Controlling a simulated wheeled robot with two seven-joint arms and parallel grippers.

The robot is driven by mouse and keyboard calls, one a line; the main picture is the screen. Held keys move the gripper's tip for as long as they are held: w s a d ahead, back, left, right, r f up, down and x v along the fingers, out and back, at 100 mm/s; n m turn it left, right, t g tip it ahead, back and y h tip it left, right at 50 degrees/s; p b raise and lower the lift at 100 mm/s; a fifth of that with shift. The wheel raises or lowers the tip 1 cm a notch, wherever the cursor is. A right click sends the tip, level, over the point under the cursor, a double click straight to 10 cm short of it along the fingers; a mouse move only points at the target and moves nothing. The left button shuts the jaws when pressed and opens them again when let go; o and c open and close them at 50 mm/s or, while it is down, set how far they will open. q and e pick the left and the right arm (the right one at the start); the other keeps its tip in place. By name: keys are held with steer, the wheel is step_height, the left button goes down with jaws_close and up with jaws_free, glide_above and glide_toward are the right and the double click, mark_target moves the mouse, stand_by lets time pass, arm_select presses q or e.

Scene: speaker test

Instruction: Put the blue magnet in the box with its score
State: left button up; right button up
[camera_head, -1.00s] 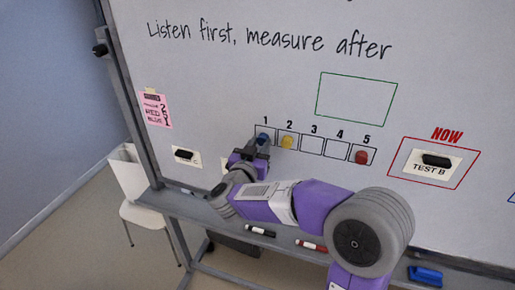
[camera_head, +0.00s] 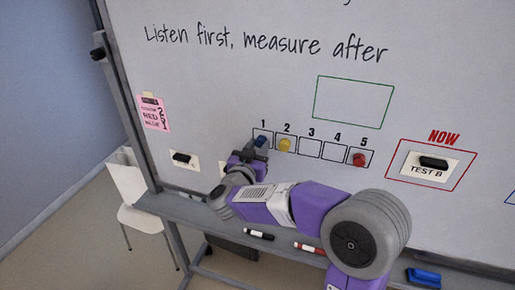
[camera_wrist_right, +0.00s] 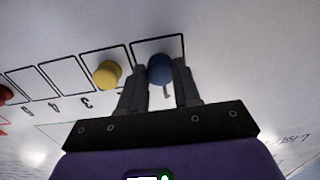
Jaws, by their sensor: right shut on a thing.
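The blue magnet (camera_head: 261,141) is on the whiteboard at box 1 (camera_head: 263,132) of the numbered row. My right gripper (camera_head: 257,150) reaches up to it from below. In the right wrist view the blue magnet (camera_wrist_right: 159,68) sits between the two fingers, which are shut on it, inside the outline of the end box. The yellow magnet (camera_head: 285,145) is in box 2 and the red magnet (camera_head: 359,159) in box 5. Boxes 3 and 4 are empty. A pink note (camera_head: 153,114) at the left lists colour names and numbers, too small to pair surely. My left gripper is not in view.
The NOW frame (camera_head: 390,172) at right holds a TEST B card (camera_head: 425,173) with a black magnet. An empty green frame (camera_head: 352,101) is above the row. The tray below bears markers (camera_head: 258,236) and a blue eraser (camera_head: 424,276). A white chair stands at left.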

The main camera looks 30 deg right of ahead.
steer(key=shift+w+d, duration=0.2)
steer(key=shift+d, duration=0.05)
stand_by(0.4)
steer(key=o, duration=1.4)
steer(key=shift+a, duration=0.1)
steer(key=shift+v, duration=3.45)
